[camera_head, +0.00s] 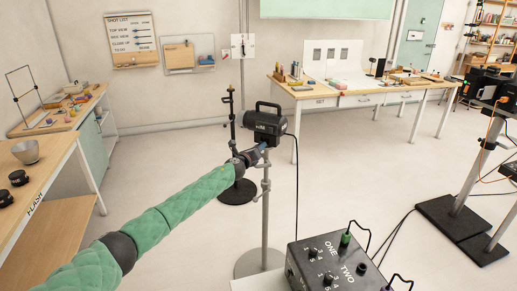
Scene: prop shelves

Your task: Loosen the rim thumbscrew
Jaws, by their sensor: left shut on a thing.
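A black lamp head (267,122) with a top handle sits on a grey stand (266,215) in the middle of the head view. My left arm, in green padding, reaches up to it from the lower left. My left gripper (262,147) is at the lower left side of the lamp head, shut on a small part there, which I take to be the rim thumbscrew. The fingers and the small size hide the thumbscrew itself. My right gripper is not in view.
A thin black stand (232,130) on a round base stands just behind my left wrist. A black control box (335,262) with dials and cables is in front at the lower right. Benches line the left and back; open floor lies between.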

